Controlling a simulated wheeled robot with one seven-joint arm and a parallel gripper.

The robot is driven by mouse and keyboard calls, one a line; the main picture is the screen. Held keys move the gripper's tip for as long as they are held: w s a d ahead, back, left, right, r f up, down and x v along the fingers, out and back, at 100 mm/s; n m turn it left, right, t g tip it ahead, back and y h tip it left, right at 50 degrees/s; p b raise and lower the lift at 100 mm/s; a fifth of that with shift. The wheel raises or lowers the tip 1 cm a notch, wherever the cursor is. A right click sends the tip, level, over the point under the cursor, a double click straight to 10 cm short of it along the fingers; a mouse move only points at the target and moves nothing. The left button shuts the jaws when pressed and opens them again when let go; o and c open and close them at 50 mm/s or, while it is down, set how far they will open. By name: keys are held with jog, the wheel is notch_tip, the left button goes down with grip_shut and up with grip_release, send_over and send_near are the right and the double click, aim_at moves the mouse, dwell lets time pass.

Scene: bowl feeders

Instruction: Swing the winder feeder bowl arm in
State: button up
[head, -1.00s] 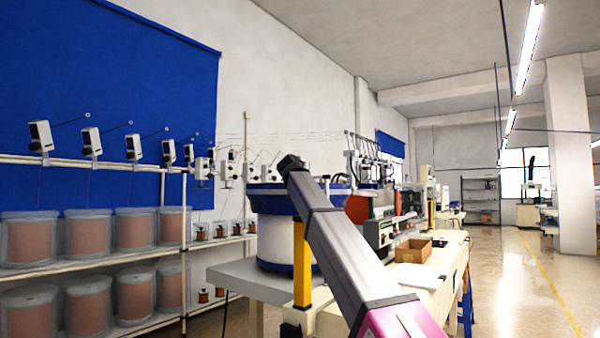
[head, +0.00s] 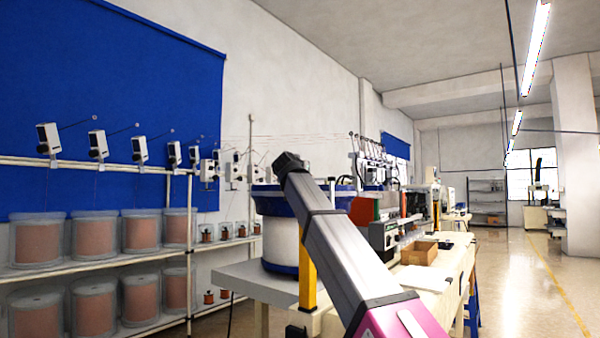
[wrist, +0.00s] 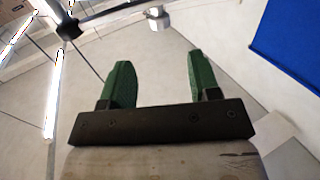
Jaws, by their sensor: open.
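A bowl feeder (head: 280,240) with a white drum and blue rims stands on a grey table in the middle of the head view, partly hidden behind my arm. A yellow post (head: 307,282) stands at its near right side, also partly covered by my arm. I cannot make out the bowl arm clearly. My gripper (wrist: 160,65) shows in the wrist view with its two green fingers apart and nothing between them. It faces the ceiling and wall, away from the feeder. I cannot pick out its fingers in the head view.
A rack (head: 95,265) with several copper spools stands at the left, against a wall with a blue panel (head: 110,80). A long bench with machines and a cardboard box (head: 419,252) runs back at the right. Open floor (head: 520,290) lies at the far right.

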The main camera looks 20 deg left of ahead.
jog(key=c, duration=0.7)
jog(key=shift+s+m, duration=0.2)
jog(key=shift+m, duration=0.2)
grip_shut()
jog(key=s+m, duration=0.6)
jog(key=m, duration=1.1)
jog(key=w, duration=1.3)
jog(key=shift+w+f, duration=0.15)
jog(key=shift+f, duration=0.05)
